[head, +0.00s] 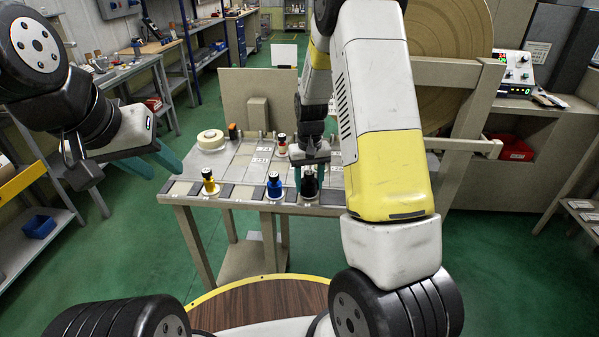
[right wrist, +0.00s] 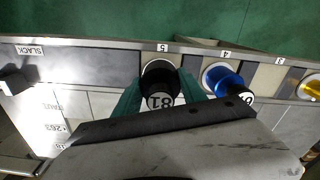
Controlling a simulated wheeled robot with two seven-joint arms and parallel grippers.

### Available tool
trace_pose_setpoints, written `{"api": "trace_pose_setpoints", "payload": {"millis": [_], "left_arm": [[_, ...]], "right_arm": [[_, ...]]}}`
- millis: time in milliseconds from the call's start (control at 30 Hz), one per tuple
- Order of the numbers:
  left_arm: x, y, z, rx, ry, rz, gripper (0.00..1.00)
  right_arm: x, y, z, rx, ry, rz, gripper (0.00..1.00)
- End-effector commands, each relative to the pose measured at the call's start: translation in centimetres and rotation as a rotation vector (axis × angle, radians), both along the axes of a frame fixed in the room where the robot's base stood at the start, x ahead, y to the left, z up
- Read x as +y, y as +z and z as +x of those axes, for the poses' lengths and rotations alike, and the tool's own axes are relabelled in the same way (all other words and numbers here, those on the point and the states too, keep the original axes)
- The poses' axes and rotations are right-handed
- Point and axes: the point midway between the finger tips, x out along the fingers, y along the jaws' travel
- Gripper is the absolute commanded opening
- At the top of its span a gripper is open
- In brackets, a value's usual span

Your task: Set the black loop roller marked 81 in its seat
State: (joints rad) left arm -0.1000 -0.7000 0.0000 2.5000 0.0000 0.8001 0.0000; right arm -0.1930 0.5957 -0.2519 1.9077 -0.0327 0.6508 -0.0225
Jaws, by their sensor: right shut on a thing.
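The black roller marked 81 (right wrist: 160,84) is between the teal fingers of my right gripper (right wrist: 160,98), which is shut on it. It is at the position labelled 5 on the table's front strip. In the head view the black roller (head: 309,184) looks upright in the right gripper (head: 308,178), over a pale ring at the front edge. I cannot tell whether it is fully down in the seat. The fingers hide its sides. My left gripper (head: 153,162) is open and empty, left of the table.
A red-and-white roller (head: 282,144) stands farther back. A cream tape roll (head: 211,139) lies at the table's back left.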

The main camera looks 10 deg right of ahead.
Motion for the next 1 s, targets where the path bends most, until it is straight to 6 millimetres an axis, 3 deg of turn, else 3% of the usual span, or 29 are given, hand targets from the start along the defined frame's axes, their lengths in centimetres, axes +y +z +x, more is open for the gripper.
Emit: {"api": "trace_pose_setpoints", "payload": {"millis": [100,433,467,567,867,1000], "left_arm": [[0.0,0.0,0.0,0.0,0.0,0.0,0.36],[0.0,0.0,0.0,0.0,0.0,0.0,0.36],[0.0,0.0,0.0,0.0,0.0,0.0,0.36],[0.0,0.0,0.0,0.0,0.0,0.0,0.36],[0.0,0.0,0.0,0.0,0.0,0.0,0.36],[0.0,0.0,0.0,0.0,0.0,0.0,0.36]], "right_arm": [[0.0,-1.2,0.0,0.0,-0.001,0.0,0.04],[0.0,-1.5,0.0,0.0,-0.001,0.0,0.03],[0.0,-1.5,0.0,0.0,-0.001,0.0,0.52],[0.0,-1.4,0.0,0.0,-0.001,0.0,0.7],[0.0,-1.4,0.0,0.0,0.0,0.0,0.7],[0.0,-0.3,0.0,-0.003,0.0,0.001,0.7]]}}
